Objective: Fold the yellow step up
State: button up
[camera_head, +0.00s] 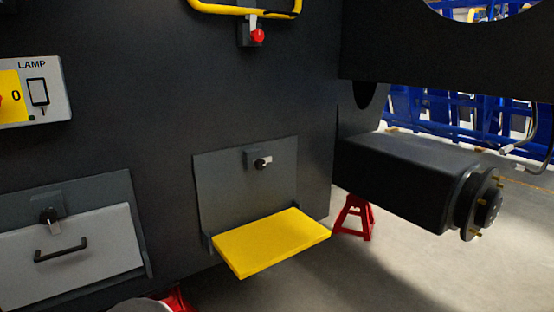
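The yellow step (271,243) is folded down and sticks out roughly level from the bottom of a grey backing plate (225,190) on the dark chassis wall. A small latch with a dark and light knob (262,162) sits on the upper part of the plate, above the step. Nothing lies on the step. My gripper is not in this view.
To the left is a light grey drawer panel (95,275) with a black handle and a knob (49,216). A lamp switch box (38,92) is above it. A yellow rail (245,8) with a red knob (257,36) is above. A black axle (400,180) juts out right, by a red stand (355,218).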

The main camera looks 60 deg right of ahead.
aim_at(251, 248)
jog(key=z, duration=1.75)
